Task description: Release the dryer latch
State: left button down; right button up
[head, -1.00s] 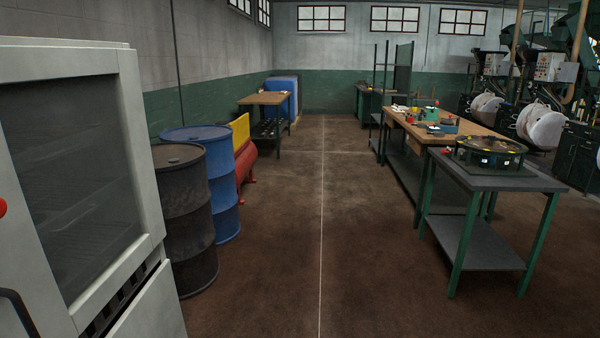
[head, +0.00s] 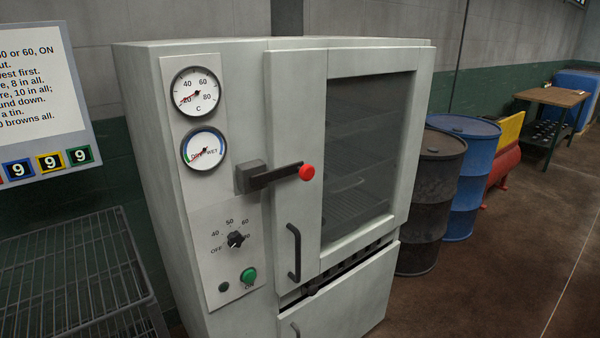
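The dryer (head: 240,70) is a pale grey cabinet in the middle of the head view. Its glass-windowed door (head: 305,80) looks shut. The latch (head: 275,177) is a dark lever with a red knob, lying nearly level from its pivot on the left across the door's left edge. A dark vertical door handle (head: 294,252) sits below it. Two dials, a temperature knob (head: 235,240) and a green button (head: 248,276) are on the panel to the left. Neither of my grippers shows.
A wire rack (head: 75,270) stands left of the dryer, below a sign board (head: 40,90). A black drum (head: 432,200) and a blue drum (head: 468,180) stand to its right. Open brown floor (head: 500,290) lies at the right.

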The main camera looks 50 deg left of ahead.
aim_at(306, 171)
jog(key=u, duration=1.5)
